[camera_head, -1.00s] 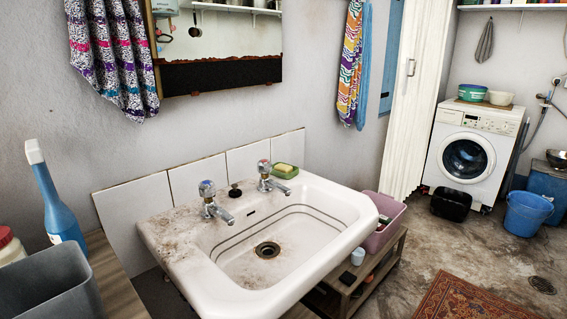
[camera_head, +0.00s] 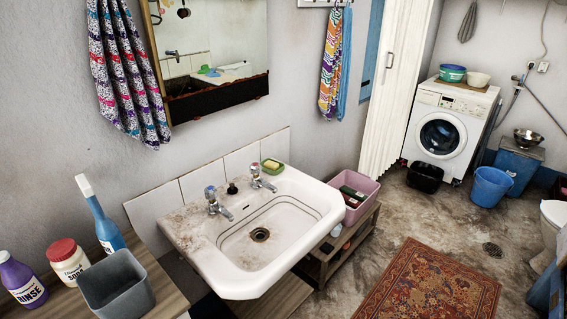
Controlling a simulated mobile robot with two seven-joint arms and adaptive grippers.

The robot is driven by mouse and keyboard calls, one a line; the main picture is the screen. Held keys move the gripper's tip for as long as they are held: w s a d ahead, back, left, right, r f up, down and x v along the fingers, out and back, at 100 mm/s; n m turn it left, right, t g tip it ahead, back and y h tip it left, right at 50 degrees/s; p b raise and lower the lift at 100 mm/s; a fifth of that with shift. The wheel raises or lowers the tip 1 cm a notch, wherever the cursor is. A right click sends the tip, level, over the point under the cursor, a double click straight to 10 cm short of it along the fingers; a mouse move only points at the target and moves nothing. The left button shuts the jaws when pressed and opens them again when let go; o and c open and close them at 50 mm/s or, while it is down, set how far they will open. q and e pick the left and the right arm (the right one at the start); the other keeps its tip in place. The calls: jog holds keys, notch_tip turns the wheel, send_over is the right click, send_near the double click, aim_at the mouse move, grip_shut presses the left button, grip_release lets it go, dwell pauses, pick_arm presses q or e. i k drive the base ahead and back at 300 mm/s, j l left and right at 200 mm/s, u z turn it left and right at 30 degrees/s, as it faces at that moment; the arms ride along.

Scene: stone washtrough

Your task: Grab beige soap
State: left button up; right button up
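The beige soap (camera_head: 271,163) is a small pale yellowish bar. It lies in a green soap dish (camera_head: 279,169) on the back right corner of the white sink (camera_head: 313,187), beside the right tap (camera_head: 260,178). Neither of my grippers shows in the head view, so whether they are open or shut is hidden.
A pink basin (camera_head: 358,203) sits on a low shelf right of the sink.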

aim_at(271, 165)
jog(key=i+l+z, duration=0.3)
jog(key=z, duration=0.2)
jog(key=i+l+z, duration=0.3)
jog(key=z, duration=0.2)
jog(key=i+l, duration=0.15)
jog(key=i, duration=0.25)
jog(key=i+l+u, duration=0.1)
jog(key=i, duration=0.25)
jog(key=i+l+u, duration=0.1)
jog(key=i+l, duration=0.2)
jog(key=i, duration=0.05)
